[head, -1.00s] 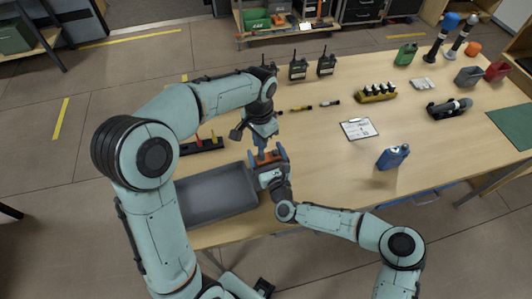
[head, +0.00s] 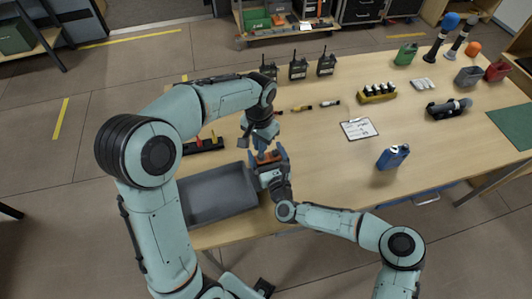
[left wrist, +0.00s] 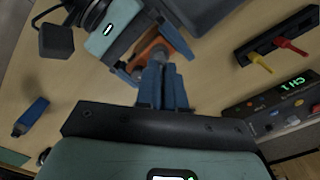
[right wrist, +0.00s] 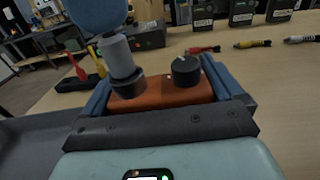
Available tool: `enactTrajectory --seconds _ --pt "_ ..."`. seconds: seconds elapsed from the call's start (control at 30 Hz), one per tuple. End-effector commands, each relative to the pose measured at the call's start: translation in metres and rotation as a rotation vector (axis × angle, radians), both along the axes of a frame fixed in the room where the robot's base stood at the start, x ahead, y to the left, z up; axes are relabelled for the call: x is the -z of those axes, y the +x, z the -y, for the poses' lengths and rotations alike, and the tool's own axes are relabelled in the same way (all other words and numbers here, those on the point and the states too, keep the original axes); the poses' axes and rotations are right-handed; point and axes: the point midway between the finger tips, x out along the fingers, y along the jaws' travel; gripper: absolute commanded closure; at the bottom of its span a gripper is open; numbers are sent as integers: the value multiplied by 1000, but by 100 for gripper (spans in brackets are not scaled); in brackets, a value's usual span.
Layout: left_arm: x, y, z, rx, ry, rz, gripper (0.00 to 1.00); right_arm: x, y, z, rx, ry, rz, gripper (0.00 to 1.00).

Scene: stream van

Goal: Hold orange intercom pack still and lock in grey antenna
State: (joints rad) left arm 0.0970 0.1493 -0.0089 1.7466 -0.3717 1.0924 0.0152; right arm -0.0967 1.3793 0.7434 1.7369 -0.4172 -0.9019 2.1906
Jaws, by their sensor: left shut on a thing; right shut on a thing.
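The orange intercom pack (right wrist: 165,95) is clamped between the fingers of my right gripper (head: 269,160), with its orange top facing up. It also shows partly in the left wrist view (left wrist: 150,46). A black knob (right wrist: 185,70) stands on its top. The grey antenna (right wrist: 118,55) is a short cylinder standing nearly upright at the left of the pack's top, its lower end at a dark collar. I cannot tell how deep it sits. My left gripper (head: 261,147) is directly above the pack, shut on the antenna's upper part; its fingers (left wrist: 163,86) hide that part.
A grey tray (head: 252,207) lies just left of my right gripper. A dark rack (head: 205,147) with red and yellow tools is behind it. Several black radios (head: 298,69) stand at the back.

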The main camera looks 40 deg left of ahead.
Motion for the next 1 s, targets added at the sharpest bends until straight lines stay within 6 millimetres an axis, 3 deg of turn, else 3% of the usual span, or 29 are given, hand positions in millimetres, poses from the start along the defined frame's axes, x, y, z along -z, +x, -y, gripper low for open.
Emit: enactTrajectory --seconds 0.33,0.6,0.87,1.0 --pt "0 0 0 -60 0 1 100 -1 0 0 0 2 1 45" --pt "0 0 1 -309 -1 1 100 -1 0 0 0 2 1 45" --pt "0 0 1 -330 -1 0 100 -1 0 0 0 2 1 45" --pt "0 0 1 -427 -1 1 100 -1 0 0 0 2 1 45"
